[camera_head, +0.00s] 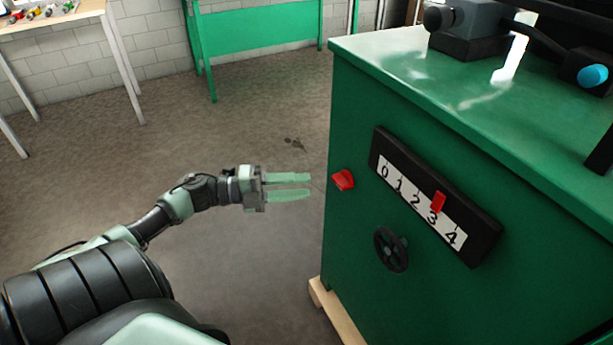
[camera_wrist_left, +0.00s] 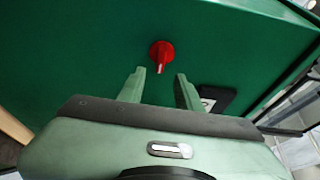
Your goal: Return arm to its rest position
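My left arm (camera_head: 165,212) reaches in from the lower left of the head view. Its gripper (camera_head: 312,187) is open, with two pale green fingers apart and nothing between them. The fingers point at the green machine (camera_head: 345,235) and end a little short of its side in the head view. A red knob (camera_head: 343,180) sits on that side just beyond the fingertips. In the left wrist view the red knob (camera_wrist_left: 162,54) lies ahead of the open fingers (camera_wrist_left: 160,88), with its pointer downward. My right gripper is not in view.
The machine carries a scale plate (camera_head: 420,200) marked 0 to 4, with a red slider near 3, and a black handwheel (camera_head: 391,250) below. It stands on a wooden pallet (camera_head: 335,312). A table with tools (camera_head: 55,22) is at the back left. Open floor lies left of the machine.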

